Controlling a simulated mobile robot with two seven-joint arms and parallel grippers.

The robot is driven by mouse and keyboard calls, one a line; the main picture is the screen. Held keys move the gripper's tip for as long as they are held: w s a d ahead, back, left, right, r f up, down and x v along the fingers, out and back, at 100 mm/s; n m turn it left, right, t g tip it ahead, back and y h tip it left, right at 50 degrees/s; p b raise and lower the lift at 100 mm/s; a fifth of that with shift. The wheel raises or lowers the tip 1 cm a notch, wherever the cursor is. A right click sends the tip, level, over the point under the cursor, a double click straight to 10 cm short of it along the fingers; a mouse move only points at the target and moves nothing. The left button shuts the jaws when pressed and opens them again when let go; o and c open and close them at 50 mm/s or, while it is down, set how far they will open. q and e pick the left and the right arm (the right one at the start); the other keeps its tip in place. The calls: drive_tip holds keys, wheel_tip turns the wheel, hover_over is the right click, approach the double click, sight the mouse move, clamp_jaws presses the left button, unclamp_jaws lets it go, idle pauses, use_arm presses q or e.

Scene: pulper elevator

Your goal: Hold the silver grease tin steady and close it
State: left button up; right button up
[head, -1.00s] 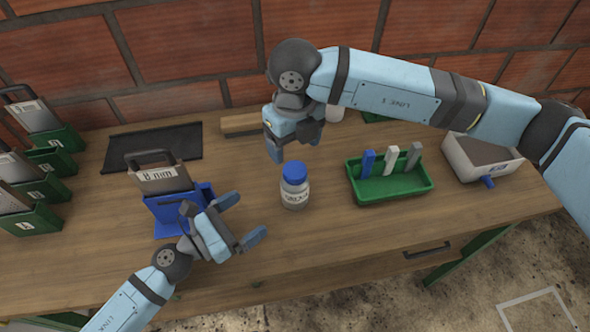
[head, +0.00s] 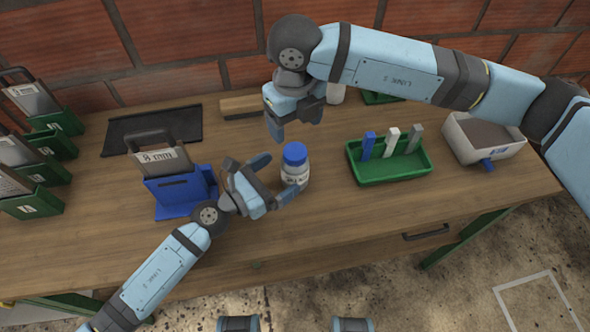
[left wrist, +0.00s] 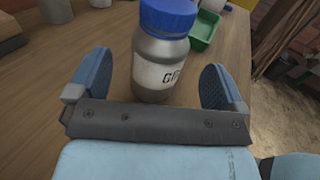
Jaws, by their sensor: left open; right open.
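The silver grease tin (head: 294,175) stands upright on the bench, with a white label and a blue lid (head: 295,153) on its top. I cannot tell whether the lid is screwed tight. My left gripper (head: 275,177) is open, low beside the tin on its left, with its fingers reaching to either side of it. In the left wrist view the tin (left wrist: 160,70) stands between the two open fingers (left wrist: 155,85), with gaps on both sides. My right gripper (head: 292,122) is open above and behind the tin, pointing down, apart from the lid.
A green tray (head: 390,176) with blue, white and grey pieces stands right of the tin. A blue holder with an 8 mm plate (head: 163,160) is at left. A grey bin (head: 485,140) stands far right. Bare bench lies in front of the tin.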

sight(296, 163)
use_arm(q)
drive_tip(key=shift+x, duration=2.75)
drive_tip(key=shift+c, duration=0.2)
